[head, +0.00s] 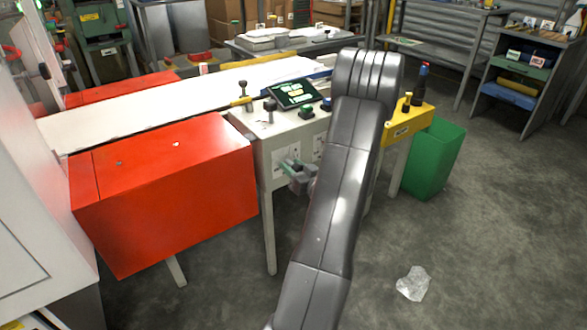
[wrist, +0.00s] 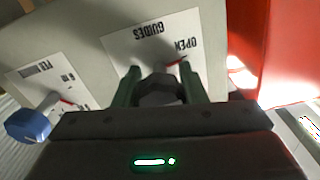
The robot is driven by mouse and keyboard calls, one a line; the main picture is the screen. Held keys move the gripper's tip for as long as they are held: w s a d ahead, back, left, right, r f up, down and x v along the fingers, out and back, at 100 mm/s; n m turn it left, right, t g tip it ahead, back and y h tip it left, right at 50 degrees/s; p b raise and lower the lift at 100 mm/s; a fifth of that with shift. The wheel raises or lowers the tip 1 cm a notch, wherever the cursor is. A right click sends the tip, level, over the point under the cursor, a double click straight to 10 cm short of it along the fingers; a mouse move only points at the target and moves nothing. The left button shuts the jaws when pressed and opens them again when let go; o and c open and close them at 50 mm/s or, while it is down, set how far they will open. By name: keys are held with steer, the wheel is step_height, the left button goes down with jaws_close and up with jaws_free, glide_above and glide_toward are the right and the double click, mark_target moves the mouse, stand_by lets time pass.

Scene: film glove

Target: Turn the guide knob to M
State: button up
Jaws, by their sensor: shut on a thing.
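The guide knob (wrist: 158,91) is dark and many-sided, on a white label (wrist: 150,50) that reads GUIDES and OPEN, upside down in the wrist view. A short red mark shows beside the knob, near the word OPEN; the rest of the scale, including any M, is hidden. My gripper (wrist: 161,78) has its two green fingers on either side of the knob, shut on it. In the head view my gripper (head: 297,172) is at the front face of the pale machine cabinet (head: 262,150), and the knob is hidden there.
A blue knob (wrist: 27,125) with its own label is left of my gripper in the wrist view. The red box (head: 165,190) stands close beside the cabinet. A green bin (head: 437,160) is at right. Crumpled plastic (head: 413,284) lies on open floor.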

steer(key=m+b, duration=0.2)
steer(key=b, duration=0.1)
steer(key=shift+f, duration=0.25)
steer(key=m+b, duration=0.3)
steer(key=m, duration=0.1)
steer(key=shift+b, duration=0.4)
steer(key=m+b, duration=0.2)
steer(key=m, duration=0.1)
steer(key=shift+r+m, duration=0.15)
steer(key=shift+m, duration=0.25)
steer(key=m+b, duration=0.1)
steer(key=m, duration=0.3)
steer(key=shift+r, duration=0.1)
steer(key=m, duration=0.4)
steer(key=shift+r, duration=0.1)
steer(key=m+p, duration=0.1)
steer(key=m, duration=0.3)
steer(key=shift+r+m, duration=0.1)
steer(key=shift+m, duration=0.2)
steer(key=m+p, duration=0.2)
steer(key=m, duration=0.2)
steer(key=shift+p, duration=0.4)
steer(key=shift+m+p, duration=0.9)
steer(key=shift+m, duration=1)
